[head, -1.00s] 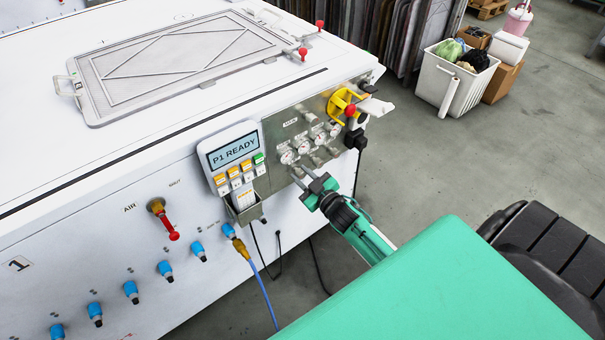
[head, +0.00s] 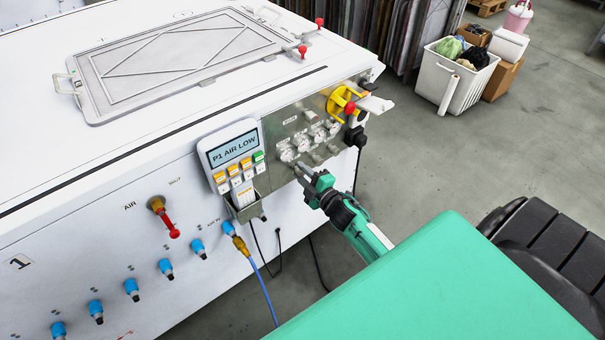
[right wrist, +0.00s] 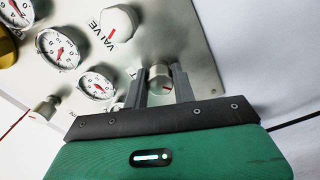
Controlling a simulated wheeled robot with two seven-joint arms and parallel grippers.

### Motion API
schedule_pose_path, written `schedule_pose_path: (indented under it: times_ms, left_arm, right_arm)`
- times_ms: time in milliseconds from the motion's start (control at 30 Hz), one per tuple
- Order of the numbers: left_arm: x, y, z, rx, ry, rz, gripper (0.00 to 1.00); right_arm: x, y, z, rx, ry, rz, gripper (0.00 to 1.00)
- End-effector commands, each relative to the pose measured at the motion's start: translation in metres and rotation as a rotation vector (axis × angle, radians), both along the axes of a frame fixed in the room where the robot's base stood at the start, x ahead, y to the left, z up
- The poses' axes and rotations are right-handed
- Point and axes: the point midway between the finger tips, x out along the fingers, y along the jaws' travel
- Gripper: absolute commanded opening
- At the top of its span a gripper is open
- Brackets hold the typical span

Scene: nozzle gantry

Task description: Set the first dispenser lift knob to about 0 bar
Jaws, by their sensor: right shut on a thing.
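In the right wrist view, my right gripper (right wrist: 160,85) is closed around a small grey metal knob (right wrist: 160,72) with a red index mark. The fingers lie on either side of it. In the head view, my right gripper (head: 312,183) reaches the steel panel (head: 325,152) from the lower right and covers most of the knob. The nearest gauge in the wrist view (right wrist: 97,86) has a white dial and red needle; its exact reading is too small to tell. The knob's label is mostly hidden. My left gripper is not in view.
More gauges (right wrist: 58,50) and another knob (right wrist: 45,109) are on the panel, with a white knob (right wrist: 118,22) by the "VALVE" lettering. A display (head: 234,150) reads "P1 AIR LOW". A yellow ring with red knob (head: 346,102) is at the panel's right.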

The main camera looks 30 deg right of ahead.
Motion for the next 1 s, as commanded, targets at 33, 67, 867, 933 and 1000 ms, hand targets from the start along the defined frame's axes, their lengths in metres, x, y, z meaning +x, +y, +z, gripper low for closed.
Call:
schedule_pose_path:
  times_ms: [33,67,867,933,1000]
  left_arm:
    - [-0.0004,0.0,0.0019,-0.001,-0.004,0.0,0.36]
    - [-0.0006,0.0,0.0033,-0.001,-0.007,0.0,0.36]
    - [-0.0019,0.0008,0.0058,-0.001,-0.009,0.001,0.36]
    - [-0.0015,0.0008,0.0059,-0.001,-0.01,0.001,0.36]
    - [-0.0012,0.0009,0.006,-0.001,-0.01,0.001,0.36]
  right_arm:
    - [-0.0002,0.0006,-0.0006,-0.02,-0.002,0.001,0.04]
    - [-0.0002,0.0006,-0.0006,-0.033,-0.003,0.001,0.04]
    - [-0.0004,0.0007,-0.0006,-0.105,-0.008,0.001,0.42]
    - [-0.0003,0.0006,-0.0005,-0.105,-0.008,0.001,0.48]
    - [-0.0002,0.0005,-0.0005,-0.105,-0.008,0.001,0.48]
